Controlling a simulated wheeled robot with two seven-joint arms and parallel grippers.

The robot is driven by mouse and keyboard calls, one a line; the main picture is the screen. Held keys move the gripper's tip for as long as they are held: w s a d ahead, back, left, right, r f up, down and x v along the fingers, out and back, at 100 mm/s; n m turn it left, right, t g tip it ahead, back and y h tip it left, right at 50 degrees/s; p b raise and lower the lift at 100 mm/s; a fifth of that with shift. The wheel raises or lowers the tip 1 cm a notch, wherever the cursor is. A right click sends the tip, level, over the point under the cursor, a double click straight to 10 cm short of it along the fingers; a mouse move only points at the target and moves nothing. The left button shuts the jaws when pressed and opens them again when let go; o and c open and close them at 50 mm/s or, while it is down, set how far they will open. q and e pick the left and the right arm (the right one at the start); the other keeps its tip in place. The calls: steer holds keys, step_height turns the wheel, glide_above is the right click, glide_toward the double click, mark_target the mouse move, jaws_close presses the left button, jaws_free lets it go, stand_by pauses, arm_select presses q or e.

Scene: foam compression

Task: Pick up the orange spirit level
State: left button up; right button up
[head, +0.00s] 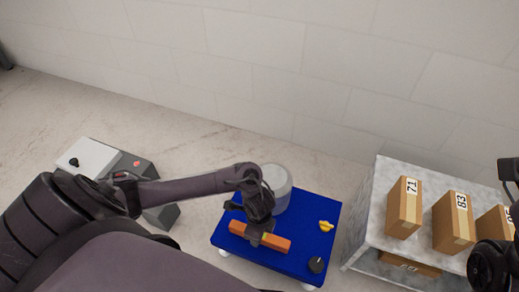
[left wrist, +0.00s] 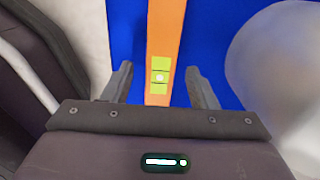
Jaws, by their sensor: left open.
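The orange spirit level (head: 274,242) lies on a blue table top (head: 318,212). My left gripper (head: 256,238) is over the level, hiding part of it in the head view. In the left wrist view the level (left wrist: 166,40) runs between the two open fingers of my left gripper (left wrist: 161,85), with a gap on each side. Its yellow-green vial window (left wrist: 160,76) shows between the fingertips. My right gripper (head: 508,180) is partly in view at the right edge; its fingers are not clear.
On the blue table stand a light grey cylinder (head: 279,186), a yellow object (head: 326,226) and a black knob (head: 316,265). To the right, a grey marbled shelf (head: 376,215) holds several numbered cardboard boxes (head: 404,207). A grey-white box with controls (head: 88,158) stands at left.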

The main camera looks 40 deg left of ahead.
arm_select(q)
step_height(320, 180, down, 2)
steer(key=shift+f+b, duration=0.1)
steer(key=shift+b, duration=0.35)
steer(key=shift+c, duration=0.4)
jaws_close()
steer(key=shift+r, duration=0.2)
